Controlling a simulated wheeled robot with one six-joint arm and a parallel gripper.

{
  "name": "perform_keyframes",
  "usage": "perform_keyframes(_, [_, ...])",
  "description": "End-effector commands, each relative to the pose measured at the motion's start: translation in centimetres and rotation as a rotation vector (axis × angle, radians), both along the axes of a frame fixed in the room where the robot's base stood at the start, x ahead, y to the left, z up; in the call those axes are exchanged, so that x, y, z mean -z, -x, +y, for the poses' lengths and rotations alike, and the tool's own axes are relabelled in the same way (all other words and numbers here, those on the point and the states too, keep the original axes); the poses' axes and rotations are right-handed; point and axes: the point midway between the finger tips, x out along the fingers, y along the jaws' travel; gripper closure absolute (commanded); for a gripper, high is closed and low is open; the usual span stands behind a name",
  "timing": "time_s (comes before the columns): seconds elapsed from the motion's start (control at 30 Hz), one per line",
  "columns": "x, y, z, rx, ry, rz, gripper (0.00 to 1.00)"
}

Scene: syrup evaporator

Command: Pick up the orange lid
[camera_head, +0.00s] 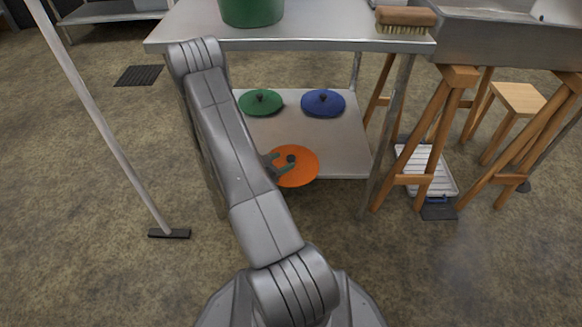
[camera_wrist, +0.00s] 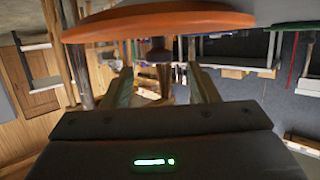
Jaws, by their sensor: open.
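The orange lid (camera_head: 303,167) lies on the lower shelf of the metal table, its near part reaching past the shelf's front edge. Its dark knob (camera_head: 291,158) is on top. My gripper (camera_head: 281,164) is at the lid's left side, low over it, with its fingers pointing at the knob. In the wrist view, the orange lid (camera_wrist: 160,23) spans the top, seen edge-on and inverted. The knob (camera_wrist: 158,50) shows in the gap between the open fingers (camera_wrist: 160,78), near their tips. I cannot tell whether either finger touches it. My arm hides the shelf's left part.
A green lid (camera_head: 261,102) and a blue lid (camera_head: 323,103) lie farther back on the lower shelf (camera_head: 340,143). The tabletop (camera_head: 310,30) above holds a green pot (camera_head: 252,10) and a brush (camera_head: 405,18). Table legs flank the shelf; wooden trestles (camera_head: 450,110) stand right.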

Motion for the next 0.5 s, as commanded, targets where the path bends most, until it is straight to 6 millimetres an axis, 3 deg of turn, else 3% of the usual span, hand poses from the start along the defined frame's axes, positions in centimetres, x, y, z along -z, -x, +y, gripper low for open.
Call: perform_keyframes(0.5, [1.6,-3.5,-3.5,0.0,-0.001,-0.001,0.46])
